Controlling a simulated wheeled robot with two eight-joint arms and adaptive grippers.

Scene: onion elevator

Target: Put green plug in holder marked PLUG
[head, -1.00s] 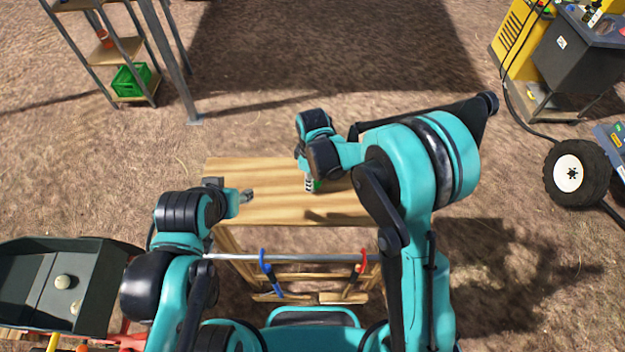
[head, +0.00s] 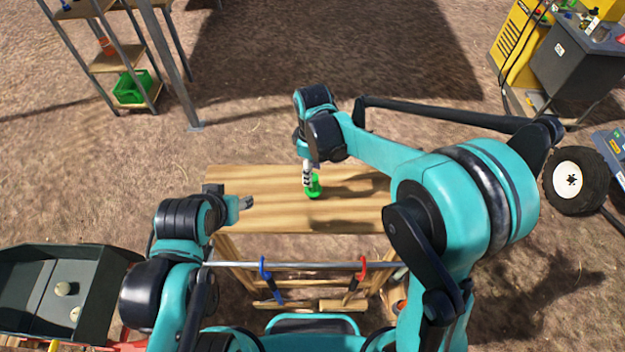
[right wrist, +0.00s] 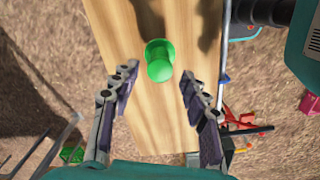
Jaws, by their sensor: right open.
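In the right wrist view the green plug (right wrist: 159,60) lies between and just beyond the fingertips, untouched. My right gripper (head: 308,178) points down at the plug's left side in the head view. In the right wrist view my right gripper (right wrist: 160,82) is open and empty, a finger on each side of the plug's line. My left gripper (head: 246,202) is over the table's left end; its jaw state is too small to tell. No holder marked PLUG is visible.
The wooden table (head: 262,210) is otherwise bare on top. A dark grey bin (head: 95,285) stands at left. A shelf with a green crate (head: 132,86) stands at the back left.

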